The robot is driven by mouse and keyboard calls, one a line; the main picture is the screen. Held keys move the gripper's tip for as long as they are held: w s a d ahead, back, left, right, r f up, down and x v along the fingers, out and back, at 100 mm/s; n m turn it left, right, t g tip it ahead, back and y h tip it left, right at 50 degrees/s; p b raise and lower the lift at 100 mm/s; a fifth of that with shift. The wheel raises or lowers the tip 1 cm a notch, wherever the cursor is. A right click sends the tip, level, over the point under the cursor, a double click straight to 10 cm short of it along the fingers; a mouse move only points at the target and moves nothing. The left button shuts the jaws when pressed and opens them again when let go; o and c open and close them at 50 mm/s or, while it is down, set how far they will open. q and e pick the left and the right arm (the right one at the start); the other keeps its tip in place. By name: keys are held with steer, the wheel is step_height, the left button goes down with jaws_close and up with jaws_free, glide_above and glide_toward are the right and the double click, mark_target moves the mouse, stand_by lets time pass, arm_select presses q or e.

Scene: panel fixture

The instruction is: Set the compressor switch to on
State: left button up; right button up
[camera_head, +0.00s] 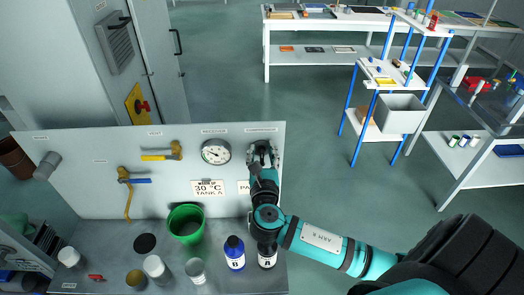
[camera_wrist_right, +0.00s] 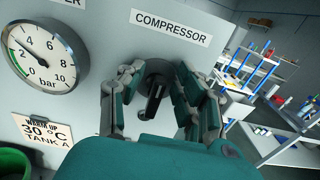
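The compressor switch (camera_wrist_right: 153,92) is a dark rotary knob on a round base below the COMPRESSOR label (camera_wrist_right: 170,26) in the right wrist view. Its handle points down and slightly left. My right gripper (camera_wrist_right: 158,72) is open, with its fingers on either side of the knob; I cannot tell whether they touch it. The panel (camera_head: 105,200) is light grey and upright. My left gripper is not in view.
The pressure gauge (camera_head: 216,152) is left of the switch, above the 30 °C sign (camera_head: 208,188). A green bucket (camera_head: 186,224), blue bottle B (camera_head: 234,253) and dark bottle A (camera_head: 267,256) stand on the bench below. Open floor lies right of the panel.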

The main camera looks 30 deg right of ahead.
steer(key=shift+c, duration=0.4)
jaws_close()
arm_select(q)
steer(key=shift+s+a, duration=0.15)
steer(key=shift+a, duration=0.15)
arm_select(e)
steer(key=shift+s, duration=0.1)
